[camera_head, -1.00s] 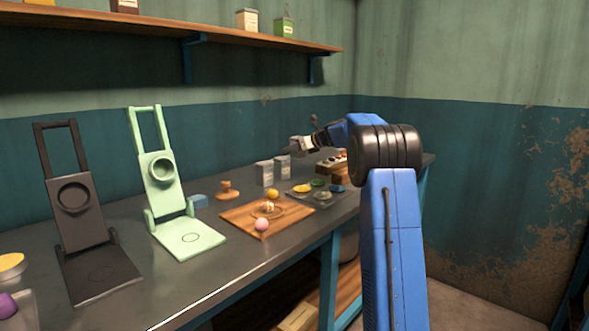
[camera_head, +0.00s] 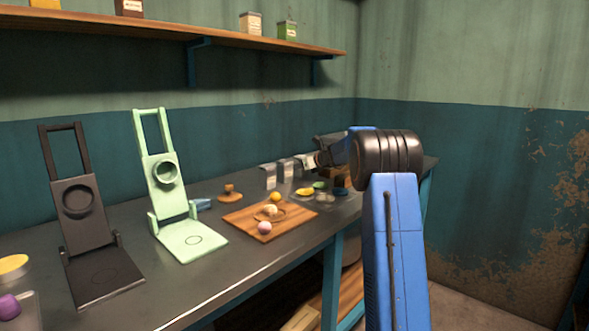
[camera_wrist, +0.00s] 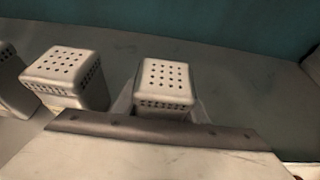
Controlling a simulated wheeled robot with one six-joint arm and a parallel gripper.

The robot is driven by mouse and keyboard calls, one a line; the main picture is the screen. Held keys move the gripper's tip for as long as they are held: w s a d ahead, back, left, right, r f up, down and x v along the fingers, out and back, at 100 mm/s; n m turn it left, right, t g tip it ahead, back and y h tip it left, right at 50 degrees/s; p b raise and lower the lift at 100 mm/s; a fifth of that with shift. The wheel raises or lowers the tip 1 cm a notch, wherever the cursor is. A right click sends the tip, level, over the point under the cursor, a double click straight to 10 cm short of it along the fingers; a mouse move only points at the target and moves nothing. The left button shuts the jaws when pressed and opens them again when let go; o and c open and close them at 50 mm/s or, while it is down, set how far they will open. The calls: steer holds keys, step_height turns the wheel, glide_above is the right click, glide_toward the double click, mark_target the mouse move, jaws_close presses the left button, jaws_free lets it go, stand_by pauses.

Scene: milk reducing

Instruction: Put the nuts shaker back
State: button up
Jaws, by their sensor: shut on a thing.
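My gripper (camera_head: 312,160) is shut on a pale grey shaker (camera_head: 299,164) with a perforated top, down among the shakers at the back of the counter. In the wrist view the held shaker (camera_wrist: 165,80) is upright between the jaws, and its front is hidden by my gripper. I cannot read its label, nor tell for certain if its base touches the counter. Two similar shakers, a middle one (camera_head: 286,172) and a left one (camera_head: 268,177), stand in a row to its left. The middle one also shows close by in the wrist view (camera_wrist: 68,75).
A wooden board (camera_head: 245,222) with small food pieces lies in front of the shakers. A mat with coloured pieces (camera_head: 306,191) is beside it. Green (camera_head: 175,200) and black (camera_head: 80,215) folding stands are at the left. A shelf (camera_head: 150,27) hangs above.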

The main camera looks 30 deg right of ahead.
steer(key=o, duration=1.1)
steer(key=shift+o, duration=0.2)
steer(key=shift+r, duration=0.2)
steer(key=v, duration=1.1)
steer(key=shift+s+d+r, duration=0.1)
steer(key=shift+s, duration=0.3)
steer(key=shift+s+d, duration=0.1)
steer(key=shift+s, duration=0.05)
